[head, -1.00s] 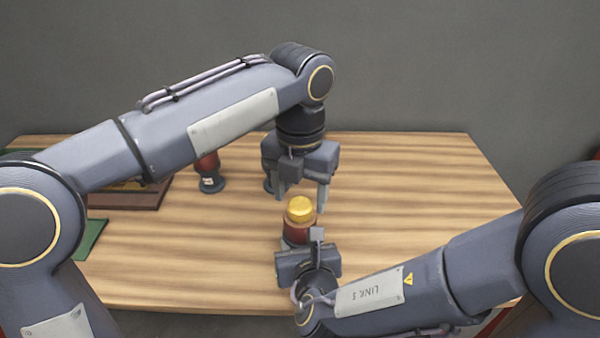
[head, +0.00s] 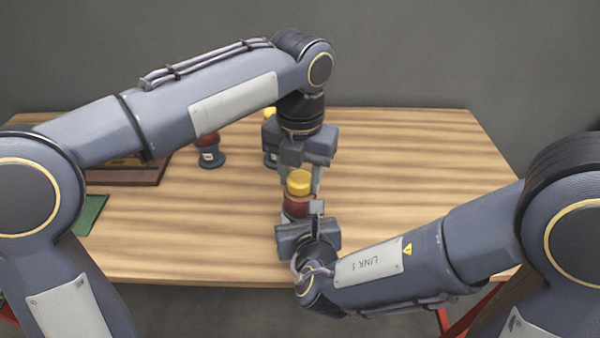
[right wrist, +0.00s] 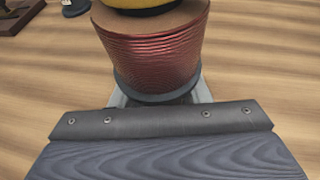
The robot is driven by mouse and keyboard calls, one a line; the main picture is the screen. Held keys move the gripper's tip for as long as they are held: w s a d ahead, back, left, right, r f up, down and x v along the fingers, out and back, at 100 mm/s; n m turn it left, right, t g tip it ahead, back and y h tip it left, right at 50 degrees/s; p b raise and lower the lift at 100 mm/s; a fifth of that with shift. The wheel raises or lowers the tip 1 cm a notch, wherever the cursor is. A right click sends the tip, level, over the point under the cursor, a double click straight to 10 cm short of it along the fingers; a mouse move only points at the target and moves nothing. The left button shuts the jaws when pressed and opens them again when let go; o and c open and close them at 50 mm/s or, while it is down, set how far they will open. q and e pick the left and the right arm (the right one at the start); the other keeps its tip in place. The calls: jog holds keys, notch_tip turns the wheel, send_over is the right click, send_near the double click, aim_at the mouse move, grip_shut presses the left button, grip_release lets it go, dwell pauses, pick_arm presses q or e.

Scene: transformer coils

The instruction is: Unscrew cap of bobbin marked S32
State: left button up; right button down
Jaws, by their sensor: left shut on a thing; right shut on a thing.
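A bobbin (head: 296,208) with a dark red winding and a yellow cap (head: 299,183) stands upright near the table's middle front. The bobbin fills the top of the right wrist view (right wrist: 155,50), with the cap's lower edge (right wrist: 140,4) above it. My left gripper (head: 302,184) points down from above and is shut on the cap. My right gripper (head: 303,213) is shut on the bobbin low down, from the front. I cannot read any marking on this bobbin.
Another bobbin (head: 210,152) with a pale label stands back left. One more, with a yellow cap (head: 270,113), is partly hidden behind my left gripper. A brown tray (head: 150,175) and a green mat (head: 90,212) lie at left. The table's right side (head: 430,170) is clear.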

pick_arm(q)
jog(key=n, duration=1.6)
jog(key=shift+r+n, duration=0.1)
jog(key=shift+n, duration=0.3)
jog(key=n, duration=4.1)
jog(key=shift+r, duration=0.1)
jog(key=n, duration=0.7)
jog(key=shift+n, duration=0.3)
jog(key=n, duration=0.3)
